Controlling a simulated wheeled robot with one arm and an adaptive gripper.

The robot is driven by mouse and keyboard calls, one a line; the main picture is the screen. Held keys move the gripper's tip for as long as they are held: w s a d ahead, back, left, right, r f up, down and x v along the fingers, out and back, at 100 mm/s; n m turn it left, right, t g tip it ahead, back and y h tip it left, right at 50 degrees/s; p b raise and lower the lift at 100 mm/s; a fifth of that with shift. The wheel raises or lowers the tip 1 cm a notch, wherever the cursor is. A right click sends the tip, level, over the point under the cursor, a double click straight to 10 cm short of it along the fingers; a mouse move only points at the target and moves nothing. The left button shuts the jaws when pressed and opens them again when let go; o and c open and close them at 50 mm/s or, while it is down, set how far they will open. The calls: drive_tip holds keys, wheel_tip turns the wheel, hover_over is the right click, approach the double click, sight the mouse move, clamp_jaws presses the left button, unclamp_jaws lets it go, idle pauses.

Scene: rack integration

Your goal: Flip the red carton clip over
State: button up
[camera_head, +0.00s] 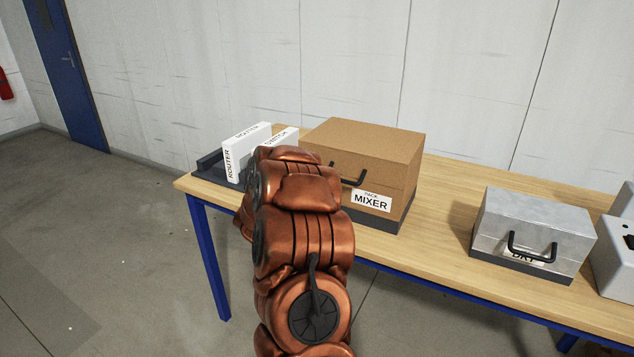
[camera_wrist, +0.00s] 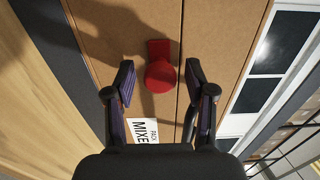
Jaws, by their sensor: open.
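The red carton clip (camera_wrist: 160,72) shows in the wrist view on the front face of the brown carton (camera_wrist: 218,60), close beside the seam. It has a squarish upper part and a rounded end towards me. My gripper (camera_wrist: 161,80) is open, with one finger on each side of the clip and visible gaps to both. I cannot tell its exact depth from the carton. In the head view the brown carton (camera_head: 365,140), labelled MIXER, stands on the table; my copper arm covers its left part, and the clip and my gripper are hidden.
On the wooden table (camera_head: 438,225), white ROUTER (camera_head: 237,160) and SWITCH (camera_head: 290,135) boxes stand left of the carton. A grey metal case (camera_head: 535,220) with a black handle stands to the right. Bare tabletop lies between carton and case.

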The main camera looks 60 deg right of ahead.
drive_tip(key=s+a, duration=0.1)
drive_tip(key=a, duration=1.1)
drive_tip(key=shift+s, duration=0.25)
